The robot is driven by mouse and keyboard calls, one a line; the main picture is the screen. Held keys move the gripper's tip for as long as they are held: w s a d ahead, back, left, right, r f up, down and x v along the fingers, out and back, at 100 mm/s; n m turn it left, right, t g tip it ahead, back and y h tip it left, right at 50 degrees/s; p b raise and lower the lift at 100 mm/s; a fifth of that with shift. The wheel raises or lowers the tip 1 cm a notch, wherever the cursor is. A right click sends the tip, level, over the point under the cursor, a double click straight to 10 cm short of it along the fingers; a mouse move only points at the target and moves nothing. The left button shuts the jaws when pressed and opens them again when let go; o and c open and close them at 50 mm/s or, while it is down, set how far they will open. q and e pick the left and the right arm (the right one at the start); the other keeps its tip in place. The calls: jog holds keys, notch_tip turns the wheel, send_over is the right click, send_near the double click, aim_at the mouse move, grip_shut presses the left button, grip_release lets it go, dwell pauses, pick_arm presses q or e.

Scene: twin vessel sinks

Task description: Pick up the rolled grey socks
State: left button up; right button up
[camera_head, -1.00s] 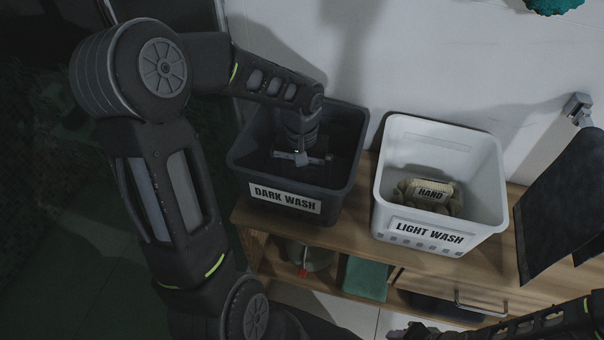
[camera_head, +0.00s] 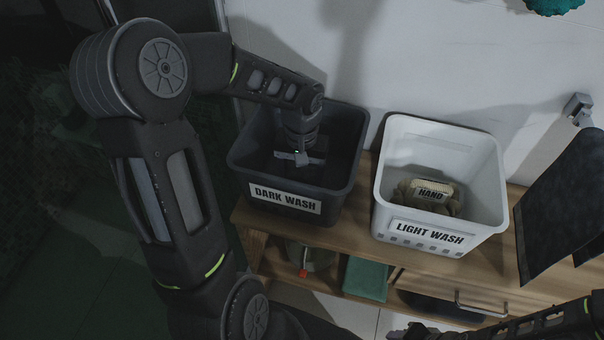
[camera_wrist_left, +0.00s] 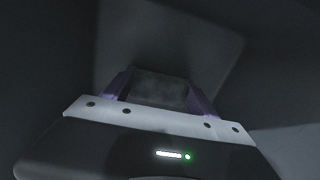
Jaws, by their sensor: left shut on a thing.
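My left gripper (camera_head: 300,160) reaches down into the dark grey basket (camera_head: 272,180) labelled DARK WASH. In the left wrist view its two purple-edged fingers (camera_wrist_left: 160,95) are shut on a dark grey, soft-looking bundle (camera_wrist_left: 158,89), which fits the rolled grey socks. In the head view the bundle is hidden or too dark to make out. The basket's dark inside surrounds it in the wrist view. My right arm (camera_head: 540,322) shows at the bottom right edge; the state of its gripper is not clear.
A white basket (camera_head: 385,185) labelled LIGHT WASH stands to the right, holding a beige item (camera_head: 432,196) with a HAND label. Both baskets stand on a wooden shelf (camera_head: 350,232) against a white wall. A green cloth (camera_head: 366,279) lies below. A dark panel (camera_head: 560,215) is at right.

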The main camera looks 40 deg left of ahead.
aim_at(302, 171)
pick_arm(q)
notch_tip(302, 171, up, 10)
jog(key=shift+r+p, duration=0.1)
jog(key=shift+p, duration=0.55)
dwell(0.3)
